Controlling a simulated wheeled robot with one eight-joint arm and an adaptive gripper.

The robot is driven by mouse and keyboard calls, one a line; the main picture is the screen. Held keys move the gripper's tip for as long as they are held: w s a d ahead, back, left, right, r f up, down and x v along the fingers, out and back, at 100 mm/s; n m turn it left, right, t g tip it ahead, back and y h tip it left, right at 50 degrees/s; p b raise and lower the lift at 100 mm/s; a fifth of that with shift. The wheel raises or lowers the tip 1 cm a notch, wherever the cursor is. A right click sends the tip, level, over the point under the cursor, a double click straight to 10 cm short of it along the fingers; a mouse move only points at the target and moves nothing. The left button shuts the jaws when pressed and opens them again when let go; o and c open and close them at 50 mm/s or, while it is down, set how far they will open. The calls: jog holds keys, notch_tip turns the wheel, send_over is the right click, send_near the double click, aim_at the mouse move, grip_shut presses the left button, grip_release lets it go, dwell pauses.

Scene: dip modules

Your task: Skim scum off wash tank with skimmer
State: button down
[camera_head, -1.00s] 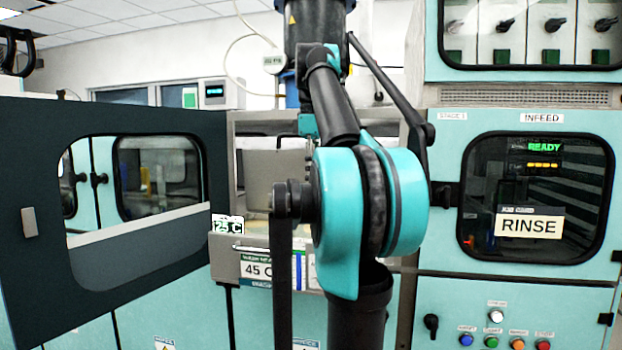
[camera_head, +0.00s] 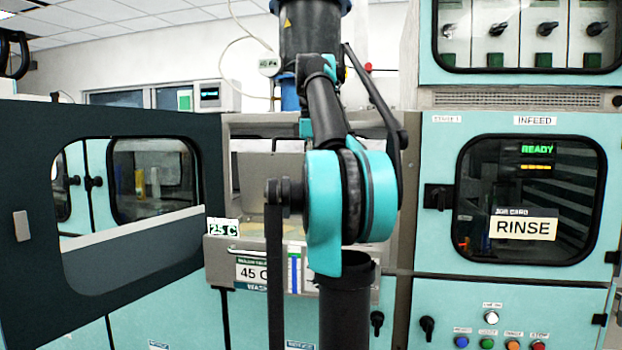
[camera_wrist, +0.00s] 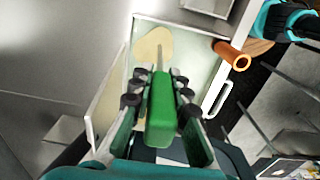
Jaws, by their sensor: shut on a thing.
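My gripper (camera_wrist: 158,88) is shut on the green handle of the skimmer (camera_wrist: 161,118) in the wrist view. The skimmer's thin grey rod runs from the handle toward the wash tank; its head is not clearly visible. A tan scum patch (camera_wrist: 153,45) lies at the far end of the pale tank interior, by the rod's tip. I cannot tell whether the skimmer touches it. In the head view the wash tank (camera_head: 222,252) has a steel front with a "45 C" label. My arm hides part of the tank, and my gripper is not seen there.
An orange cylinder (camera_wrist: 232,57) lies at the tank's right side in the wrist view, near a white handle (camera_wrist: 217,99). In the head view a dark windowed door (camera_head: 110,215) stands at the left. A teal cabinet with a "RINSE" card (camera_head: 523,228) stands at the right.

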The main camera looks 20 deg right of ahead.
jog(key=shift+w+d, duration=0.2)
jog(key=shift+w, duration=0.05)
jog(key=shift+w+a, duration=0.95)
jog(key=shift+a, duration=0.35)
jog(key=shift+w+a, duration=0.95)
jog(key=shift+a, duration=0.4)
jog(key=shift+w+a, duration=0.95)
jog(key=shift+a, duration=0.35)
jog(key=shift+w+a, duration=0.95)
jog(key=shift+a, duration=0.35)
jog(key=shift+w+a, duration=0.95)
jog(key=shift+a, duration=0.35)
jog(key=shift+w+a, duration=0.95)
jog(key=shift+a, duration=0.35)
jog(key=s+a, duration=0.5)
jog(key=s, duration=0.1)
jog(key=shift+s, duration=0.4)
jog(key=shift+s+d, duration=0.1)
jog(key=shift+d, duration=0.05)
